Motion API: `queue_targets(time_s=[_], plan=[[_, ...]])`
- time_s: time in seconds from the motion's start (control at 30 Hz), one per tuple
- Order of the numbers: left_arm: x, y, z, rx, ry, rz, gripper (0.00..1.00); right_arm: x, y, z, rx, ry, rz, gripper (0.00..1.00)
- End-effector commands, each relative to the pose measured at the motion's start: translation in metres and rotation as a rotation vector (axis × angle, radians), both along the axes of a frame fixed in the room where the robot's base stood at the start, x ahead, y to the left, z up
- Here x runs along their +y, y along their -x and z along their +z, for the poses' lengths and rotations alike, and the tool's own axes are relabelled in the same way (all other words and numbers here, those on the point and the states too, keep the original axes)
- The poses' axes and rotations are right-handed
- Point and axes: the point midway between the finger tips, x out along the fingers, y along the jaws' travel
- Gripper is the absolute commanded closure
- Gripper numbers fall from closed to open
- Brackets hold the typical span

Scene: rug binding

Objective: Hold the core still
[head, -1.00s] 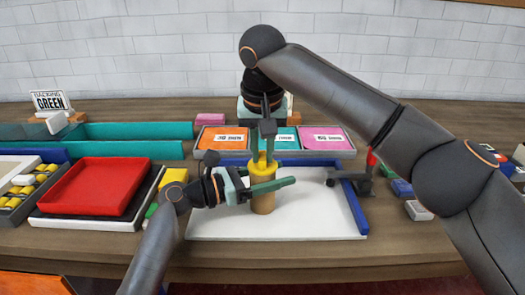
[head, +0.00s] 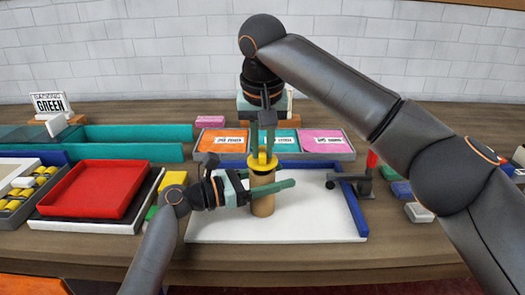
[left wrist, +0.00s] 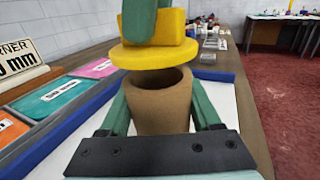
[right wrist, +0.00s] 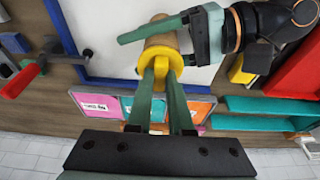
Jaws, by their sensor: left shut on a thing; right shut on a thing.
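The core (head: 263,201), a brown cardboard tube, stands upright on the white board (head: 310,215). My left gripper (head: 264,188) is shut around it from the left, one green finger on each side. The left wrist view shows the core (left wrist: 160,106) with its open, hollow top. My right gripper (head: 262,150) comes from above and is shut on the grip of a yellow flanged cap (head: 262,165). In the left wrist view the cap (left wrist: 148,55) is just above the core's rim, apart from it. In the right wrist view the cap (right wrist: 160,62) hides part of the core.
Blue rails (head: 354,208) edge the board at the back and right. Behind it lies a grey tray (head: 347,154) with orange, teal and pink cards. A red tray (head: 97,188) is at left. A dark fixture (head: 363,184) with a red part stands at right. The board's front is clear.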

Motion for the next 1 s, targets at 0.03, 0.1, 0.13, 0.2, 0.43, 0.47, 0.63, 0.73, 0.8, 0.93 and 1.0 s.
queue_targets(time_s=[0.03,0.1,0.13,0.2,0.43,0.47,0.63,0.73,0.8,0.93,1.0], plan=[[0.0,0.0,-0.001,0.002,-0.001,0.0,1.0,0.0,0.0,0.003,-0.001,-0.001,0.0,1.0],[0.0,0.0,-0.001,0.002,-0.001,0.0,1.0,0.001,0.0,0.007,-0.001,-0.001,0.001,1.0],[0.0,0.0,-0.001,0.002,-0.001,0.0,1.0,0.001,0.0,0.008,-0.001,0.0,0.001,1.0],[0.0,0.0,-0.001,0.002,-0.001,0.0,1.0,0.001,0.001,0.012,0.0,0.001,0.002,1.0],[0.0,0.0,-0.001,0.002,-0.001,0.0,1.0,0.001,0.0,0.024,-0.001,-0.001,0.001,1.0],[0.0,0.0,-0.001,0.002,-0.001,0.0,1.0,0.001,0.0,0.025,-0.001,-0.001,0.001,1.0],[0.0,0.0,-0.001,0.002,-0.001,0.0,1.0,0.001,0.0,0.033,0.0,-0.001,0.001,1.0],[0.0,0.0,-0.001,0.002,-0.001,0.0,1.0,0.001,0.001,0.038,0.0,-0.001,0.001,1.0],[0.0,0.0,-0.001,0.002,-0.001,0.0,1.0,0.0,0.001,0.042,0.0,0.0,0.001,1.0],[0.0,0.0,-0.001,0.002,-0.001,0.0,1.0,0.001,0.0,0.048,-0.001,0.0,0.001,1.0],[0.0,0.0,-0.001,0.002,-0.001,0.0,1.0,0.001,0.0,0.052,-0.002,0.0,0.001,1.0]])
